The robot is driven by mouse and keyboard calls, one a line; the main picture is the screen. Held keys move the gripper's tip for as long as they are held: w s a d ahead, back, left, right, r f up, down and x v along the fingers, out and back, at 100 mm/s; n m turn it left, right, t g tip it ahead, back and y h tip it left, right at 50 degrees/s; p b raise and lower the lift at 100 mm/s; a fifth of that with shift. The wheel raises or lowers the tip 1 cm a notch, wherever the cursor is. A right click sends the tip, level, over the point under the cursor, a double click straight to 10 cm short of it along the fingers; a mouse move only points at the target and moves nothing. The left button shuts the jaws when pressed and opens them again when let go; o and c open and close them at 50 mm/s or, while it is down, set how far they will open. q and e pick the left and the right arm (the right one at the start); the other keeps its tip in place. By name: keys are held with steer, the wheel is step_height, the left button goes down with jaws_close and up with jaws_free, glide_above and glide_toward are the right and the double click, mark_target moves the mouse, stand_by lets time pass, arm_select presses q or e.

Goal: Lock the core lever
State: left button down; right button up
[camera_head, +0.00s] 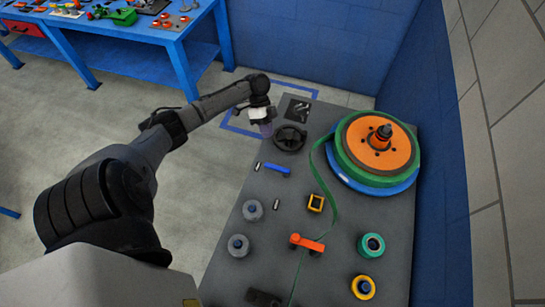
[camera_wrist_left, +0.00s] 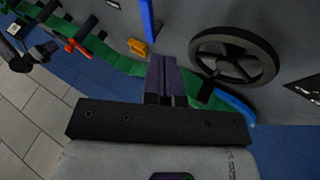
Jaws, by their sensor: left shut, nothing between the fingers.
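A grey panel (camera_head: 270,220) carries two lever-like handles. The blue lever (camera_head: 277,169) lies near the panel's left edge, below the black handwheel (camera_head: 290,137). It also shows at the top of the left wrist view (camera_wrist_left: 148,20). The orange-red lever (camera_head: 306,243) sits lower, across the green strip, and shows in the left wrist view (camera_wrist_left: 80,34). No label shows which one is the core lever. My left gripper (camera_head: 266,130) is at the panel's upper left, beside the handwheel. Its dark fingers (camera_wrist_left: 164,78) are shut and empty, apart from both levers. My right gripper is not in view.
A large reel with an orange disc (camera_head: 376,146) and green strip (camera_head: 322,180) stands on the right. A blue workbench (camera_head: 180,50) stands behind.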

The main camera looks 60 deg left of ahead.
arm_select(q)
steer(key=x, duration=1)
steer(key=shift+p, duration=0.3)
steer(key=shift+d, duration=0.1)
